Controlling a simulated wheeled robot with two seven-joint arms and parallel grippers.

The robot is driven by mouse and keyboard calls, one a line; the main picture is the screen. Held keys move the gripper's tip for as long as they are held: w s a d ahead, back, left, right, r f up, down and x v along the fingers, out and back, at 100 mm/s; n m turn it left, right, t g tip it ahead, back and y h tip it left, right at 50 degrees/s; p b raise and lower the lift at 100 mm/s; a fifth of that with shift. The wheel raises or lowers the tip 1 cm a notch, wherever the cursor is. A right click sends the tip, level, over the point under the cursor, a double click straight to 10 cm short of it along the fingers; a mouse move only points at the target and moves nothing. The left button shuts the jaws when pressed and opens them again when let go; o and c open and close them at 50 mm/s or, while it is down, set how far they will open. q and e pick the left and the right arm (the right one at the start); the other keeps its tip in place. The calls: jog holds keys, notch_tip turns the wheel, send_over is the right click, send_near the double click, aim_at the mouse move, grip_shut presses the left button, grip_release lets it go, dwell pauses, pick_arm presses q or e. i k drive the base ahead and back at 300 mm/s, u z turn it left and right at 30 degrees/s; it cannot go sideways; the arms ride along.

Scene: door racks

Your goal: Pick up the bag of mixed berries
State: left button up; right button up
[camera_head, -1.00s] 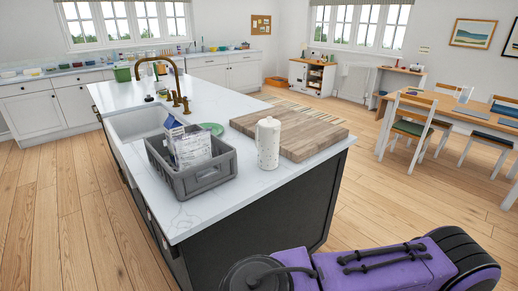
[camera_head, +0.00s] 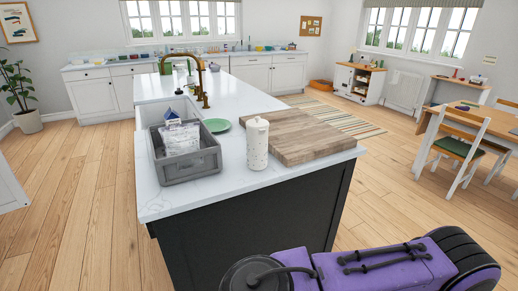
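A white printed bag (camera_head: 181,139) stands in a grey plastic crate (camera_head: 190,171) on the near left part of the kitchen island's white top (camera_head: 214,190). Its label is too small to read, so I cannot tell whether it is the mixed berries. A blue and white carton (camera_head: 170,114) shows behind it in the crate. The crate's front wall hides the bag's lower part. Neither of my grippers is in view.
To the right of the crate are a speckled white canister (camera_head: 257,144), a green plate (camera_head: 217,125) and a wooden board (camera_head: 295,136). A brass tap (camera_head: 199,75) rises behind. Open floor (camera_head: 75,210) lies left of the island. A chair (camera_head: 459,148) stands at right.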

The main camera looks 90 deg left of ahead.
aim_at(177, 138)
jog(key=u, duration=2.45)
